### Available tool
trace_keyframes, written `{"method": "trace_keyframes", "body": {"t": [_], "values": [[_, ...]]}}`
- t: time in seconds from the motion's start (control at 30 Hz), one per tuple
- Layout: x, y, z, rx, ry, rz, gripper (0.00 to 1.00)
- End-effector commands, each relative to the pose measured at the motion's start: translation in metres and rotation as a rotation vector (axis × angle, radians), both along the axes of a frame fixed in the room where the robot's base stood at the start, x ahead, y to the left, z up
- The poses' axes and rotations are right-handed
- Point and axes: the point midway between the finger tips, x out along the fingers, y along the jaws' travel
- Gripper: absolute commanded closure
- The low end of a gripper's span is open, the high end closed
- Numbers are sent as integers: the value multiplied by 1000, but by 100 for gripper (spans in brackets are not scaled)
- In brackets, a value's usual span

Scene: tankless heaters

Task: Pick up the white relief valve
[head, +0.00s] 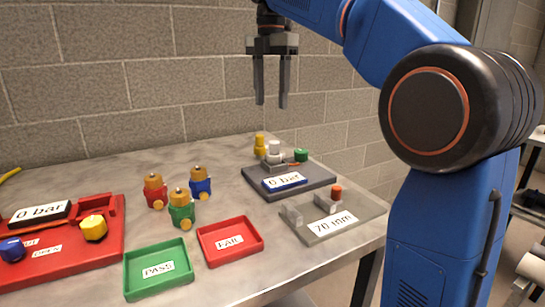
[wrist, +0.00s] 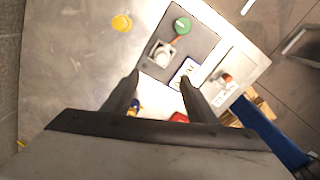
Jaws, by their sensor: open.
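The white relief valve (head: 274,148) stands upright on a dark grey board (head: 313,174) at the back right of the table, beside a green round knob (head: 301,155). In the wrist view the white valve (wrist: 163,52) sits in a grey square holder, ahead of the fingertips and roughly between their lines. My gripper (head: 271,103) is open and empty, pointing down, well above the board. Its two fingers also show in the wrist view (wrist: 159,80).
A yellow piece (head: 259,145) stands close behind the white valve. Red (head: 155,191), blue (head: 200,184) and green (head: 181,210) brass-topped valves stand mid-table. Green (head: 158,269) and red (head: 230,240) trays, a "20 mm" plate (head: 322,230) and a red panel (head: 85,252) lie nearer.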

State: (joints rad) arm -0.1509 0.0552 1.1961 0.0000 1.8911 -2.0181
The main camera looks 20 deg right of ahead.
Motion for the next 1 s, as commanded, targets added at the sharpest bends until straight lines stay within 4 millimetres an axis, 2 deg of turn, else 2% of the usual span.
{"method": "trace_keyframes", "body": {"t": [0.2, 0.5, 0.77, 1.0], "values": [[-1, -1, -40, 0, 2, 0, 48], [-1, -1, -87, 0, 1, 0, 48], [0, -2, -102, 0, 0, -1, 48], [1, -9, -133, -1, 1, -1, 48]]}}
